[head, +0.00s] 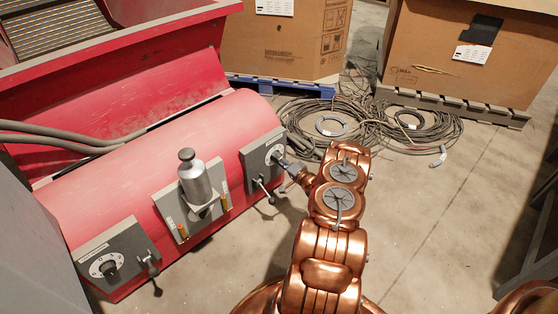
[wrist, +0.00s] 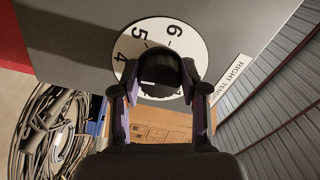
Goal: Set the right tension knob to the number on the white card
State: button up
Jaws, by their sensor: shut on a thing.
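The right tension knob is a black knob (wrist: 160,72) on a white dial (wrist: 128,60) in the wrist view, beside a label reading "RIGHT TENS…" (wrist: 230,75). My gripper (wrist: 160,88) is shut on the knob, one finger at each side. In the head view, the right dial (head: 273,154) sits on a grey plate (head: 254,158), with my gripper (head: 284,162) against it. I cannot read a number on any white card.
The red machine (head: 150,165) also carries a left dial (head: 106,265) and a silver cylinder (head: 195,181). A small lever (head: 262,190) hangs below the right dial. Cable coils (head: 335,122) and large boxes (head: 285,40) stand behind.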

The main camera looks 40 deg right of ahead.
jog(key=shift+r+m, duration=0.1)
jog(key=shift+m, duration=0.4)
jog(key=o, duration=1.1)
jog(key=shift+o, duration=0.2)
jog(key=shift+s, duration=0.1)
jog(key=s, duration=1.1)
jog(key=shift+s, duration=0.4)
jog(key=shift+a, duration=0.1)
